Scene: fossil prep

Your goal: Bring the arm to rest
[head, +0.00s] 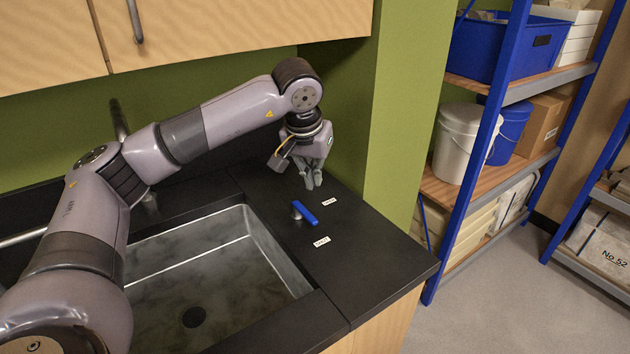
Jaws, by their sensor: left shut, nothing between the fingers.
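My left arm comes in from the left and reaches over the sink to the back of the black counter. Its gripper (312,184) points down, shut and empty, a little behind the blue lever handle (304,212) on the counter. The gripper looks apart from the lever. The lever lies slanted between two small white labels, one behind it (330,202) and one in front of it (321,241). The label text is too small to read surely. My right gripper is out of view.
A metal sink (268,262) is set into the counter (375,250) below my arm. Wooden cabinets (220,25) hang above. A green wall corner (395,120) stands right of the gripper. Blue-framed shelves (488,130) with bins and a white bucket (462,140) stand farther right.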

